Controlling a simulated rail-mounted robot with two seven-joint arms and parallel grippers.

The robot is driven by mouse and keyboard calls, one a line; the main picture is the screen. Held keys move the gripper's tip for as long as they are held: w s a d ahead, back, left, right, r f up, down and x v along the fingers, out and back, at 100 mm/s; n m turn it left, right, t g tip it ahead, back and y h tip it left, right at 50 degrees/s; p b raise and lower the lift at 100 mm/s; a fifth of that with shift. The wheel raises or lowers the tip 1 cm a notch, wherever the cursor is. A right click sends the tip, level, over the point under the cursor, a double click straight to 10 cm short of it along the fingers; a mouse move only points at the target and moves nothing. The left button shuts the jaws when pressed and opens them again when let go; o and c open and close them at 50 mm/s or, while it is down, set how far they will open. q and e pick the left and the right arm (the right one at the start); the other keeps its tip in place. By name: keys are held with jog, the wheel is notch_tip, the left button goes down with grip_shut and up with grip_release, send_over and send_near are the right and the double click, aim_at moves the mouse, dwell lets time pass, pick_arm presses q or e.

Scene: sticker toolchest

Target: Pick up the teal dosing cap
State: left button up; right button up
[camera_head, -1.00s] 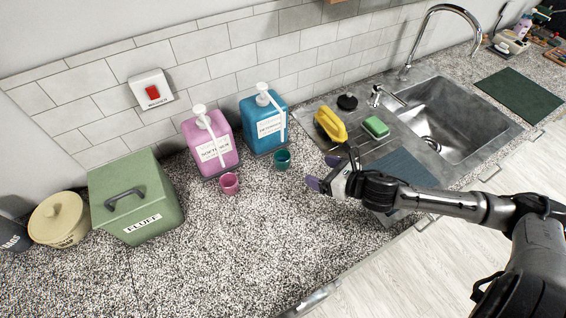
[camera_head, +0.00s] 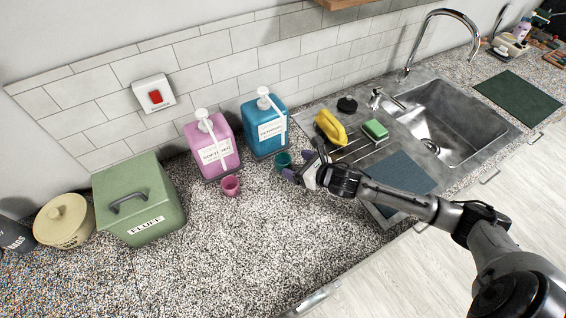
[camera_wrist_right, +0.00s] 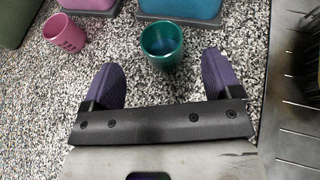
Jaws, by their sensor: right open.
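The teal dosing cap (camera_head: 283,161) is a small open cup standing upright on the speckled counter in front of the blue detergent dispenser. It also shows in the right wrist view (camera_wrist_right: 162,45), just beyond and between the fingertips. My right gripper (camera_head: 301,165) is open and empty, close to the cap on its right front side. In the right wrist view my two purple fingers (camera_wrist_right: 164,70) are spread apart, with the cap ahead of them and nothing between the pads. My left gripper is not in view.
The pink cap (camera_head: 230,186) stands left of the teal one, before the pink softener dispenser (camera_head: 212,146). The blue dispenser (camera_head: 264,125) is right behind the teal cap. Open counter lies in front.

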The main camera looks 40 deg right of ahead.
aim_at(277, 157)
jog(key=shift+p+x, duration=0.65)
jog(key=shift+x, duration=1.65)
jog(key=shift+c, duration=0.3)
jog(key=c, duration=0.9)
jog(key=shift+r, duration=0.1)
jog(key=shift+c, duration=0.2)
